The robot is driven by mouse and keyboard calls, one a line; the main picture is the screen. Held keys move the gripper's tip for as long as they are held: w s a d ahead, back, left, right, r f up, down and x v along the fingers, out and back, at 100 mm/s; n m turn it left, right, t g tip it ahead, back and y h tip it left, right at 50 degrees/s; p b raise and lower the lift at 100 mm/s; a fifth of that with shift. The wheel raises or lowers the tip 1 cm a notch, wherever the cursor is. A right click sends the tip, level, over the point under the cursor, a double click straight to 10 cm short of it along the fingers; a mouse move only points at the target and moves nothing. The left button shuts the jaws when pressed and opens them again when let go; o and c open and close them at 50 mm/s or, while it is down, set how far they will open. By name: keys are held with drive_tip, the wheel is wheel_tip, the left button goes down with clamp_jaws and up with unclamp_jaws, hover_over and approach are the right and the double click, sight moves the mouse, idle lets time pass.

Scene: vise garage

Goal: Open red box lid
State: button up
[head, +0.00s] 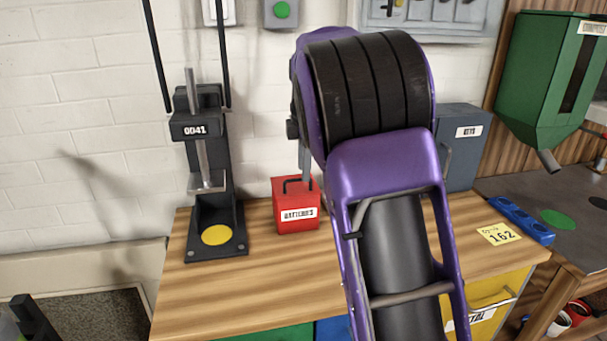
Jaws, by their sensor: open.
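The red box (290,225) stands on the wooden workbench (250,285), left of my purple arm. It has a white label on its front and a dark handle (291,181) on its upper side. The lid looks closed. Part of my gripper (304,168) shows as a narrow grey finger just above the right side of the box, near the handle. The gripper is open. The rest of it is hidden behind my arm, and I cannot tell whether the finger touches the handle.
A black press (211,215) with a yellow disc stands left of the box. A grey box (463,150) stands behind my arm at right. A blue bar (520,220) and a yellow note (498,235) lie at the bench's right end. Bare bench lies in front of the red box.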

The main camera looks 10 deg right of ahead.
drive_tip(key=shift+w+f, duration=0.15)
drive_tip(key=shift+f, duration=0.65)
clamp_jaws()
idle(0.9)
